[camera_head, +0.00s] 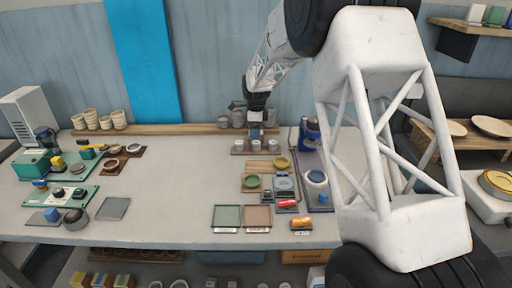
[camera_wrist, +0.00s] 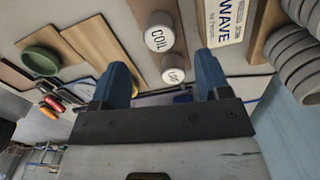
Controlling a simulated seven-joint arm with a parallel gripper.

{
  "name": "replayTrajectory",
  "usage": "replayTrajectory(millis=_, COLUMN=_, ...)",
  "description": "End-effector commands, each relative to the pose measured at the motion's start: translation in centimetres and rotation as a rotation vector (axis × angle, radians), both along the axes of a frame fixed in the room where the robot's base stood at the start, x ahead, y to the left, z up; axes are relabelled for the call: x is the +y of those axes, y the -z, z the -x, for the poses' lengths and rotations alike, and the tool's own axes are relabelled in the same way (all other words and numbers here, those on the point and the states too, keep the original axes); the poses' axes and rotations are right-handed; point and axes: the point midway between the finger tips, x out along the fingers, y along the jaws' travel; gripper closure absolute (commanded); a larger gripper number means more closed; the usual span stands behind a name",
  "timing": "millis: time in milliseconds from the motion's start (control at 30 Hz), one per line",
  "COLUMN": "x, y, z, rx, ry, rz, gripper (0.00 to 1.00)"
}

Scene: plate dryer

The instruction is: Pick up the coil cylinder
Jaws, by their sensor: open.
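The coil cylinder (camera_wrist: 160,33) is a short pale cylinder whose top reads "COIL". In the wrist view it stands on a wooden strip, beyond and between my fingertips. A second pale cylinder (camera_wrist: 173,75) with a less readable label stands beside it, partly between the fingers. My gripper (camera_wrist: 162,64) has two blue fingers spread wide with nothing held. In the head view my gripper (camera_head: 256,118) hangs above a wooden holder (camera_head: 234,153) bearing white cylinders. Their labels are too small to read there, so I cannot tell which is the coil cylinder.
Grey stacked cups (camera_head: 224,121) stand just behind the holder, and a "WAVE" sign (camera_wrist: 227,20) lies near the cylinders. A blue device (camera_head: 311,134) is to the right. Wooden boards and a green dish (camera_head: 251,182) lie in front. The table's left middle is clear.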

Motion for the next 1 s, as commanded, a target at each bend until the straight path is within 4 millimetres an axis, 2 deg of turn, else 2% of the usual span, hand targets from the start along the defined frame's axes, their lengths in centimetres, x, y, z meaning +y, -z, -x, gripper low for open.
replayTrajectory(millis=533, x=0.0, y=1.0, z=0.0, rx=0.000, ry=0.000, rz=0.000, gripper=0.30)
replayTrajectory(millis=1000, x=0.1, y=5.5, z=0.0, rx=0.000, ry=0.000, rz=0.000, gripper=0.30)
